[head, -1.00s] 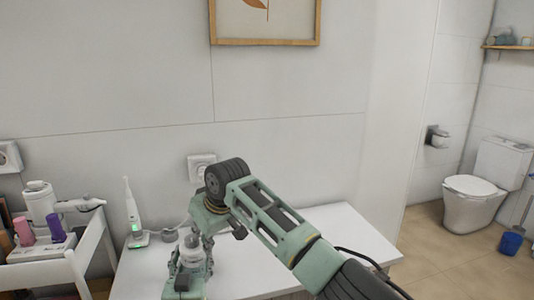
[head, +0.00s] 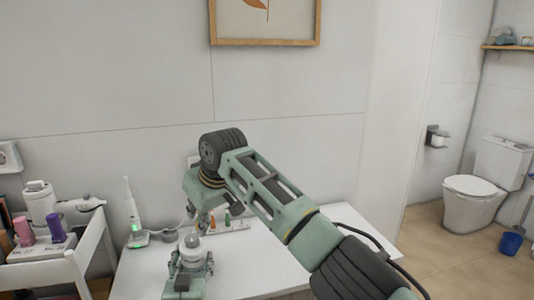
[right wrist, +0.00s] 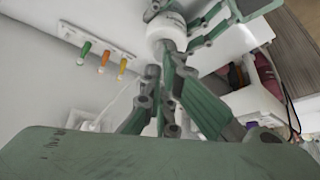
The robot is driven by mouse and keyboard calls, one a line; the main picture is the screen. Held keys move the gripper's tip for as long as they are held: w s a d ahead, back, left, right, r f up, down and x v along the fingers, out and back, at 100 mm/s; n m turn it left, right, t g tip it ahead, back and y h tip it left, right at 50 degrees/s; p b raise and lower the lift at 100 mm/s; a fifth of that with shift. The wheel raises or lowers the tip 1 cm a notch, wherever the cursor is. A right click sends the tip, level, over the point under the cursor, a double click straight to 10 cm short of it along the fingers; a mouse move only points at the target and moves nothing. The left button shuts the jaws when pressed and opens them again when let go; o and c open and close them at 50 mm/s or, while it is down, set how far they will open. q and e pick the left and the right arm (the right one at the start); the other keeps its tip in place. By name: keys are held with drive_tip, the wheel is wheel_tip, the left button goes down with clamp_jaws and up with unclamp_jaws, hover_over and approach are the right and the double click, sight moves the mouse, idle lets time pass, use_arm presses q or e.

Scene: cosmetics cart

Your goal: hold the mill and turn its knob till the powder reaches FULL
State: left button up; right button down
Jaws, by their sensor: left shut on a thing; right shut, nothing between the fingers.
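The mill (head: 191,254), a small white upright jar with a grey top, stands over the white table, held by my left gripper (head: 190,263). In the right wrist view the mill (right wrist: 166,27) is at top centre, with the left gripper's green fingers beside it. My right gripper (head: 203,220) is above the mill's top, apart from it in the head view. Its fingers are shut and empty; they also show in the right wrist view (right wrist: 160,80). The powder level and the FULL mark are too small to read.
A white cart (head: 82,256) with bottles is further left. The table is clear to the right.

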sight(198, 244)
drive_tip(key=shift+s+a+f, duration=0.25)
drive_tip(key=shift+s+f, duration=0.05)
drive_tip(key=shift+f, duration=0.75)
drive_tip(key=shift+s+a+f, duration=0.25)
drive_tip(key=shift+s+f, duration=0.05)
drive_tip(key=shift+f, duration=0.8)
drive_tip(key=shift+s+a+f, duration=0.25)
drive_tip(key=shift+s+f, duration=0.05)
drive_tip(key=shift+f, duration=0.75)
drive_tip(key=shift+w+a+r, duration=0.1)
drive_tip(key=shift+w+a, duration=0.1)
drive_tip(key=shift+w, duration=0.3)
drive_tip(key=shift+w+d, duration=0.1)
drive_tip(key=shift+d, duration=0.05)
drive_tip(key=shift+w+d, duration=0.45)
drive_tip(key=shift+w, duration=0.05)
drive_tip(key=shift+d, duration=0.35)
